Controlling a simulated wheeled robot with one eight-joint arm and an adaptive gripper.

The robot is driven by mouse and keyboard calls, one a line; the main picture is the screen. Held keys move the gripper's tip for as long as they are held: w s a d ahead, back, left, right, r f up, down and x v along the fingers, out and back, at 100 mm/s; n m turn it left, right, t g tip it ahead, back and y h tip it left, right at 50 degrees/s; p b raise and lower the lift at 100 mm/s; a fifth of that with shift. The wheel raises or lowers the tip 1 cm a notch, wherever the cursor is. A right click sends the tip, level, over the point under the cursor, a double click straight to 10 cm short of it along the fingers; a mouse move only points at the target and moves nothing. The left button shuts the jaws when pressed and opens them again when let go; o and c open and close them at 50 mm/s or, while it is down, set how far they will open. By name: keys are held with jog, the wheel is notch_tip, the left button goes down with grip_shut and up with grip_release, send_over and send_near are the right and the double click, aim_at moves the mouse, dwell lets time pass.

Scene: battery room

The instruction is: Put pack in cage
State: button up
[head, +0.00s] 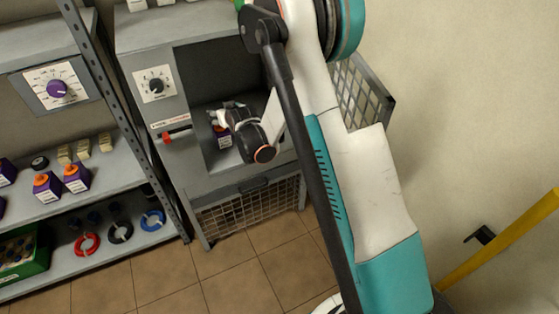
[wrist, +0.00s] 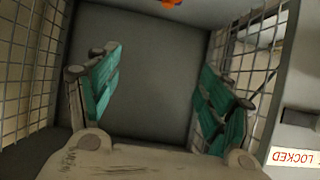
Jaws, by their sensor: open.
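A purple and white pack (head: 223,137) stands inside the open cage (head: 193,158), partly hidden behind my gripper. In the wrist view only an orange piece (wrist: 171,3) shows at the top edge, probably the cap of that pack. My gripper (head: 224,112) reaches into the cage opening. In the wrist view its two teal-padded fingers (wrist: 158,75) are spread wide with nothing between them. The fingers look apart from the pack. The cage's mesh door (head: 362,92) is swung open to the right.
Shelves on the left hold more purple packs with orange caps (head: 76,177), cable coils (head: 87,244) and a green crate (head: 40,262). A dial (head: 155,84) and a red handle (head: 176,135) sit left of the opening. A yellow rail (head: 500,240) stands at right. Tiled floor in front is clear.

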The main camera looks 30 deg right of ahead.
jog(key=s+r+g, duration=0.2)
jog(key=s+r, duration=1.5)
jog(key=s, duration=0.1)
jog(key=s+g, duration=0.3)
jog(key=s, duration=2.3)
jog(key=shift+s, duration=0.15)
